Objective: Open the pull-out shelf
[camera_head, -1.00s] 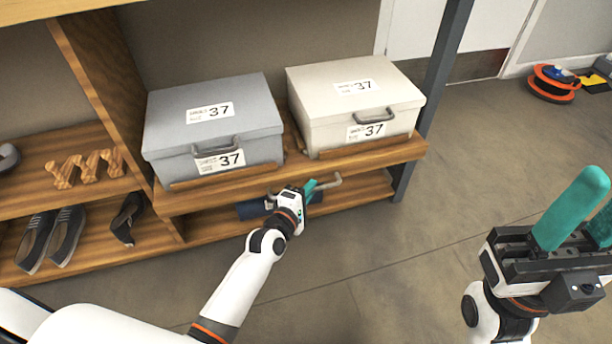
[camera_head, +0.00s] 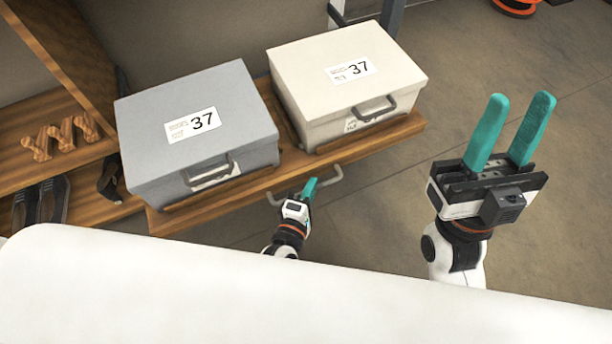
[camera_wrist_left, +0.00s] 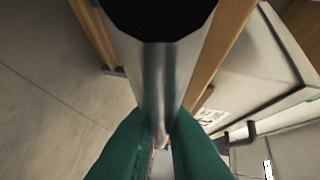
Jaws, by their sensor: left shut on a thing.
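The wooden pull-out shelf (camera_head: 255,184) stands out from the rack toward me, with a grey box and a white box on it. Its metal bar handle (camera_head: 328,182) is on the front edge. My left gripper (camera_head: 308,188) is at the handle, its teal fingers shut on it. In the left wrist view the silver bar (camera_wrist_left: 160,75) runs between the left fingers (camera_wrist_left: 160,145). My right gripper (camera_head: 520,110) is raised at the right, open and empty, fingers pointing up.
The grey box (camera_head: 195,125) and white box (camera_head: 345,80) both bear the number 37. Dark shoes (camera_head: 45,200) and wooden zigzag pieces (camera_head: 60,138) are at the left. Open floor (camera_head: 400,200) lies right of the shelf.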

